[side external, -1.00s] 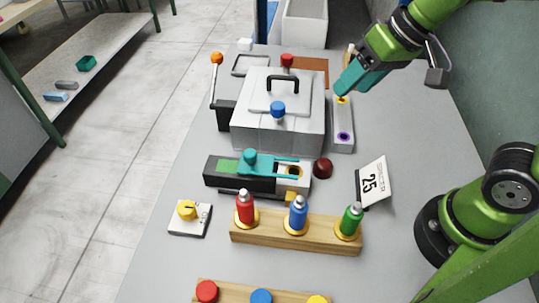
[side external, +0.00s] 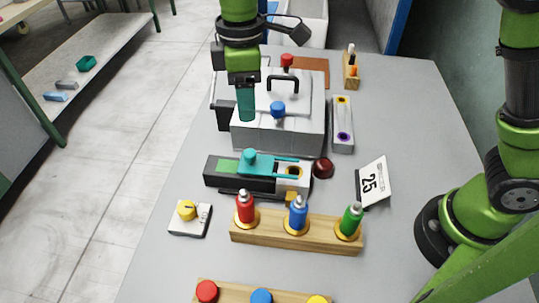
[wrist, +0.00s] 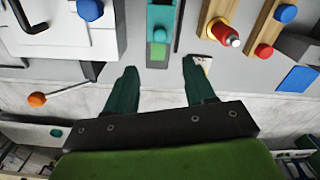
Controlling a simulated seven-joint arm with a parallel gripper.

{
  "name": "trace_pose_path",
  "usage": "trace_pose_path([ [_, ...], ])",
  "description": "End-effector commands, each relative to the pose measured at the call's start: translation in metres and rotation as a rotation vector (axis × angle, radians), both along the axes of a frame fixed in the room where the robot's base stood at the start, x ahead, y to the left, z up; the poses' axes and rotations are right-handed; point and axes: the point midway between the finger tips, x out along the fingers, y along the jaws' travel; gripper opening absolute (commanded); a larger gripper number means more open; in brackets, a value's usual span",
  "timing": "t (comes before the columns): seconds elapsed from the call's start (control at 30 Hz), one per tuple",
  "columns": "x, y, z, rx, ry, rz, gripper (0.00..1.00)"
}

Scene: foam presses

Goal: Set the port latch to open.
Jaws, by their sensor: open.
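The likely port latch is a teal slide with a round knob (side external: 251,158), on a low black and white block (side external: 222,175). Two thin teal prongs reach right toward a yellow-ringed hole (side external: 293,171). A green patch shows on the block left of the knob. In the wrist view, part of the teal slide (wrist: 161,18) is at the top, with the green patch (wrist: 158,53) below it. My gripper (side external: 245,118) hangs fingers down, behind and above the slide, in front of the grey press box. In the wrist view its fingers (wrist: 159,66) are apart and empty.
The grey press box (side external: 285,135) with blue knob (side external: 278,109) and black handle stands behind the block. A dark red dome (side external: 323,168) is right of it. A bottle rack (side external: 268,231) and yellow dial (side external: 187,210) are in front.

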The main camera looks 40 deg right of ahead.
Motion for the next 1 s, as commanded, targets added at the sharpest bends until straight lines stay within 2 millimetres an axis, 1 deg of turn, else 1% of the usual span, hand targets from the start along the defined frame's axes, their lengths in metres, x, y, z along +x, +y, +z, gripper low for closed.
trace_pose_path([
  [0.03,-0.001,0.000,-0.012,-0.004,0.006,0.000,0.54],
  [0.2,-0.001,-0.001,-0.050,-0.003,0.005,-0.001,0.54],
  [0.4,-0.001,0.000,-0.093,-0.002,0.003,-0.001,0.54],
  [0.5,-0.001,0.000,-0.111,-0.002,0.003,-0.002,0.54],
  [0.6,0.000,0.000,-0.124,-0.001,0.002,-0.002,0.54],
  [0.7,0.000,0.000,-0.133,0.000,0.001,-0.003,0.54],
  [0.83,0.000,0.000,-0.139,0.001,-0.001,-0.004,0.54],
  [1.0,0.000,0.000,-0.140,0.002,-0.001,-0.004,0.54],
])
